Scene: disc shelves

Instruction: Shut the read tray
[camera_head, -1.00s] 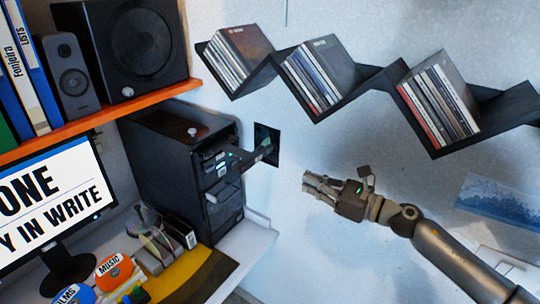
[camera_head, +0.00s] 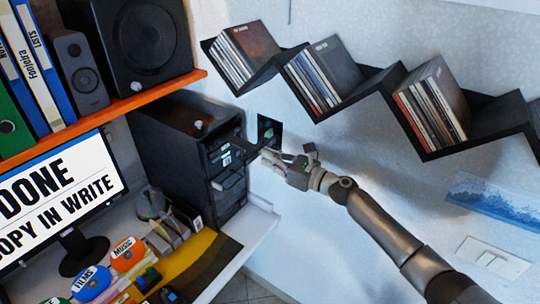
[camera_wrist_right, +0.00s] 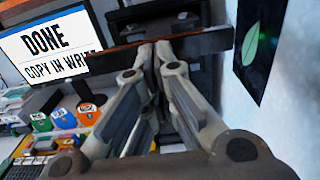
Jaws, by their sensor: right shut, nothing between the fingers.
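The black disc tower (camera_head: 170,135) stands on the desk at the left, below the orange shelf. Its upper tray (camera_head: 241,147) sticks out to the right from the tower's front. My right gripper (camera_head: 267,153) is shut and empty, with its fingertips at the outer end of this tray. In the right wrist view the tray's front (camera_wrist_right: 112,58) shows as a wide dark bar across the fingertips (camera_wrist_right: 163,50). The tips look to be at or against the bar; contact is hard to tell. The fingers hide its middle. My left gripper is not in view.
A monitor (camera_head: 50,190) reads "DONE COPY IN WRITE". An orange shelf (camera_head: 110,112) with speakers and binders is above. Zigzag disc shelves (camera_head: 365,97) hang on the wall above my right arm. A dark poster (camera_head: 268,130) is on the wall behind the tray.

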